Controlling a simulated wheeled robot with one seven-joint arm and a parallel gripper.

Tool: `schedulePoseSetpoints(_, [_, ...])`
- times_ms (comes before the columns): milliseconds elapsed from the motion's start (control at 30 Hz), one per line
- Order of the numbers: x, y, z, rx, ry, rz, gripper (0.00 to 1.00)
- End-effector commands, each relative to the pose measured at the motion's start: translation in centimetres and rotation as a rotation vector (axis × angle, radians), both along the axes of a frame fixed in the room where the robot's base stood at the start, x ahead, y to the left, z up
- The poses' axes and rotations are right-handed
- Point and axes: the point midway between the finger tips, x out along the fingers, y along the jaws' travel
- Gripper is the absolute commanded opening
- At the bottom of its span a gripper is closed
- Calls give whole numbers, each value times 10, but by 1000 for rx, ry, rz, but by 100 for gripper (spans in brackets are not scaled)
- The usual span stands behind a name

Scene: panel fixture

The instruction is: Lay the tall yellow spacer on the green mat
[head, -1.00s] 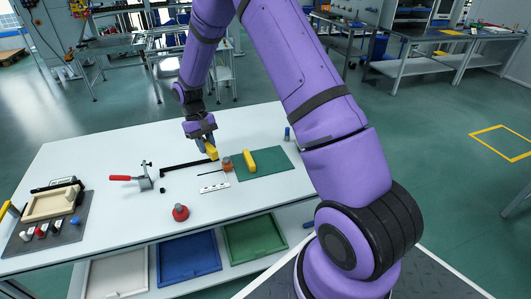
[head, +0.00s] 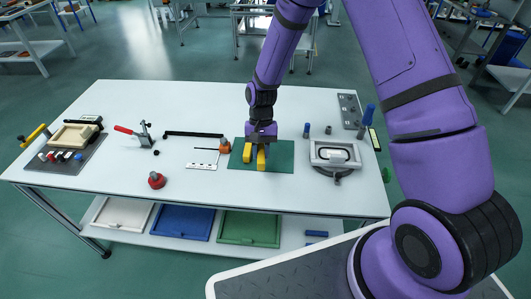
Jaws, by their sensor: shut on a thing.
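The green mat (head: 283,157) lies on the white table right of its middle. My gripper (head: 260,146) is over the mat, pointing down, shut on a yellow spacer (head: 261,159). This spacer hangs below the fingers; I cannot tell if its lower end touches the mat. A second yellow spacer (head: 247,153) is on the left part of the mat, just left of the held one, with a small gap between them. The fingers hide the top of the held spacer.
A red knob (head: 156,180) stands front left. The mat's right part is clear.

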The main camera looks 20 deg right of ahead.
Motion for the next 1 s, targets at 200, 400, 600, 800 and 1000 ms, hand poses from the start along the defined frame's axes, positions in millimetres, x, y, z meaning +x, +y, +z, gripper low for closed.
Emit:
schedulePoseSetpoints(200, [-43,35,-20,-18,11,-103,0])
schedulePoseSetpoints(400, [-35,26,-25,-22,9,-130,0])
schedulePoseSetpoints(600, [-2,-7,-29,-22,10,-130,0])
schedulePoseSetpoints(800, [30,-40,-33,-22,9,-129,0])
schedulePoseSetpoints(1000, [56,-65,-36,-22,9,-126,0])
